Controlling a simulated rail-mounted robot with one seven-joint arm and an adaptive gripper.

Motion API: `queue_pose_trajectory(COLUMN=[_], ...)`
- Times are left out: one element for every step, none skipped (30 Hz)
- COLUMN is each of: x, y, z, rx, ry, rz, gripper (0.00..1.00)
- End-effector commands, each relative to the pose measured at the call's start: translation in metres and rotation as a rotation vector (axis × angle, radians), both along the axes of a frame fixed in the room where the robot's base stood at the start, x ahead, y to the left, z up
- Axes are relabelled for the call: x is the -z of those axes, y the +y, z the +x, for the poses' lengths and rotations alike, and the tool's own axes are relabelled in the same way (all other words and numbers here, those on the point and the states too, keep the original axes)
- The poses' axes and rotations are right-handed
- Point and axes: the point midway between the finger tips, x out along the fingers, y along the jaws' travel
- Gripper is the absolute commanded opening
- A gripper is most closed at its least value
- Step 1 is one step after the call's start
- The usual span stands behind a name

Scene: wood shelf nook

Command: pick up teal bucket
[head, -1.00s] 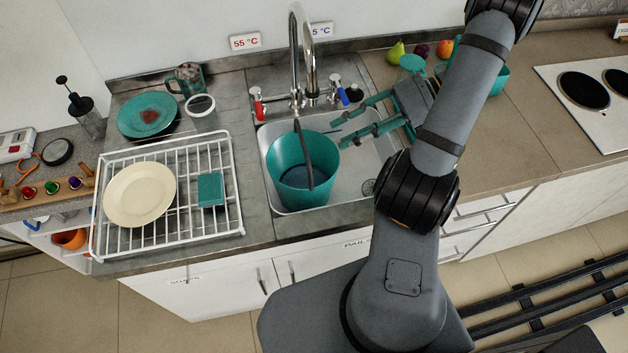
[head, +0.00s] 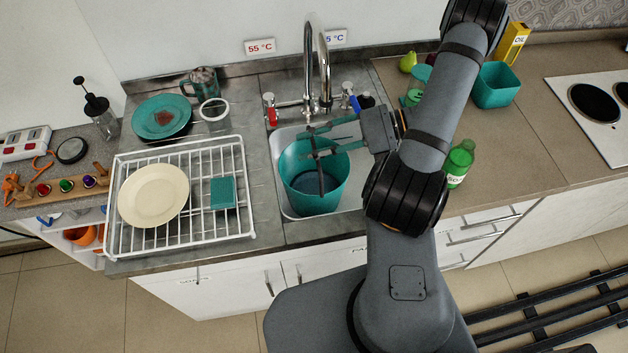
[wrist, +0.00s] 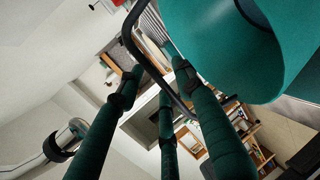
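The teal bucket (head: 304,200) stands in the sink, and its wall fills the upper right of the wrist view (wrist: 235,50). Its dark handle (head: 321,180) stands up across the opening, and in the wrist view the handle (wrist: 133,42) runs in front of and among my fingers. My gripper (head: 310,144) has teal fingers spread apart, reaching from the right over the bucket's rim at the upper part of the handle. In the wrist view the fingers of my gripper (wrist: 158,82) are apart, not closed on the handle. Exact contact cannot be told.
The faucet (head: 323,65) rises just behind the bucket, with a red-handled tap (head: 271,112) beside it. A white dish rack (head: 250,205) with a cream plate (head: 154,195) stands left. A green bottle (head: 459,160) and teal bin (head: 496,84) are on the right counter.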

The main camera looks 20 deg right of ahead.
Motion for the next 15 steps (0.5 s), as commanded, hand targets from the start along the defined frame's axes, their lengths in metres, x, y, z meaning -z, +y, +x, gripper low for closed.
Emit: queue_pose_trajectory(x=[0.0004,0.0006,0.0006,0.0006,0.0006,0.0006,0.0006,0.0005,0.0005,0.0004,0.0004,0.0004,0.0004,0.0004,0.0004], y=[0.0002,0.0001,0.0,-0.0001,-0.0001,-0.0001,-0.0002,-0.0002,-0.0002,-0.0003,-0.0003,-0.0003,-0.0003,-0.0004,-0.0004], z=[0.0001,0.0002,0.0002,0.0001,0.0001,0.0001,0.0001,0.0002,0.0002,0.0002,0.0002,0.0002,0.0002,0.0002,0.0002], rx=[0.001,0.001,0.002,0.002,0.001,0.001,0.001,0.001,0.001,0.001,0.001,0.001,0.001,0.001,0.001], ry=[0.0,0.0,0.0,0.0,0.0,0.0,-0.001,-0.001,-0.001,-0.001,-0.001,-0.001,-0.001,-0.001,-0.001], rz=[0.0,0.0,-0.001,-0.001,0.0,0.0,0.0,0.0,0.0,0.0,0.0,0.0,0.0,0.0,0.0], gripper=[0.36,0.36,0.36,0.36,0.36,0.35,0.33,0.31,0.29,0.27,0.26,0.23,0.21,0.2,0.17])
